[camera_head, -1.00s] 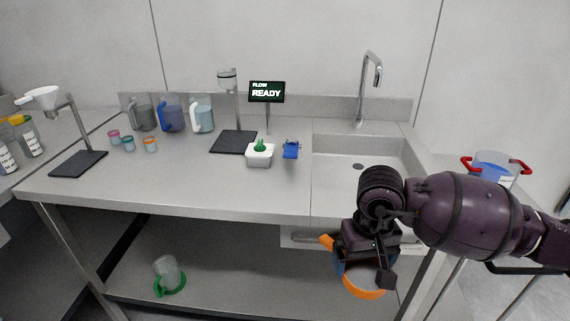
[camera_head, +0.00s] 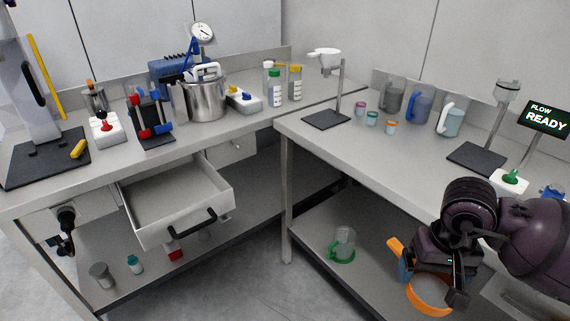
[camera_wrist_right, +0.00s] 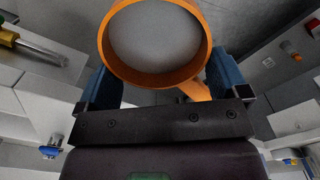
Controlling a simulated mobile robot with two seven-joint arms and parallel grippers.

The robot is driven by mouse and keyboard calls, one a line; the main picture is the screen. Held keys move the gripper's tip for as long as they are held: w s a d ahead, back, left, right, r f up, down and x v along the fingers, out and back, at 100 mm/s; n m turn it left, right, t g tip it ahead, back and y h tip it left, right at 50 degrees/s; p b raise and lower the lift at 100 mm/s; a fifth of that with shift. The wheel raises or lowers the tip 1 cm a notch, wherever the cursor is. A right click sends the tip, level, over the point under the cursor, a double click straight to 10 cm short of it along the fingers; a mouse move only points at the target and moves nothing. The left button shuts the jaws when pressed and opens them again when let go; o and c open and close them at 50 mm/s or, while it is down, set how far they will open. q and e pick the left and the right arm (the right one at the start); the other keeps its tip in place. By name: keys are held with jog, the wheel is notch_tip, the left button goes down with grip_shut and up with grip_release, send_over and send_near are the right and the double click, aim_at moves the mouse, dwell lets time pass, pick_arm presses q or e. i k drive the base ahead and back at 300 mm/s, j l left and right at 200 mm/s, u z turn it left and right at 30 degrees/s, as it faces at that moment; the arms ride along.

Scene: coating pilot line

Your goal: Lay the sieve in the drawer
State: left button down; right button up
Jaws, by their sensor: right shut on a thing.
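The sieve, an orange ring with an orange handle (camera_head: 425,307), is in my right gripper (camera_head: 432,276) at the lower right of the head view. The right gripper is shut on it; my arm hides part of it. In the right wrist view the orange ring (camera_wrist_right: 205,42) with its grey mesh shows between the blue fingers. The drawer (camera_head: 190,226) is pulled open under the left bench, with a dark handle on its front. Its visible inside looks empty. The sieve is well to the right of the drawer, apart from it. My left gripper is not in view.
A steel pot (camera_head: 203,100), a red-button box (camera_head: 108,130) and bottles stand on the left bench. A green-based jug (camera_head: 343,246) sits on the right bench's lower shelf. The right bench's leg (camera_head: 287,195) stands between the drawer and the sieve. Floor in front is clear.

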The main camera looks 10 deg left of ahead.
aim_at(180, 208)
jog(key=u, duration=1.25)
jog(key=i+l+u, duration=0.1)
jog(key=u, duration=0.3)
jog(key=i+l+u, duration=0.1)
jog(key=u, duration=0.35)
jog(key=i+l, duration=0.15)
jog(key=l, duration=0.2)
jog(key=i+l, duration=0.35)
jog(key=l, duration=0.3)
jog(key=i+l, duration=0.2)
jog(key=l, duration=0.15)
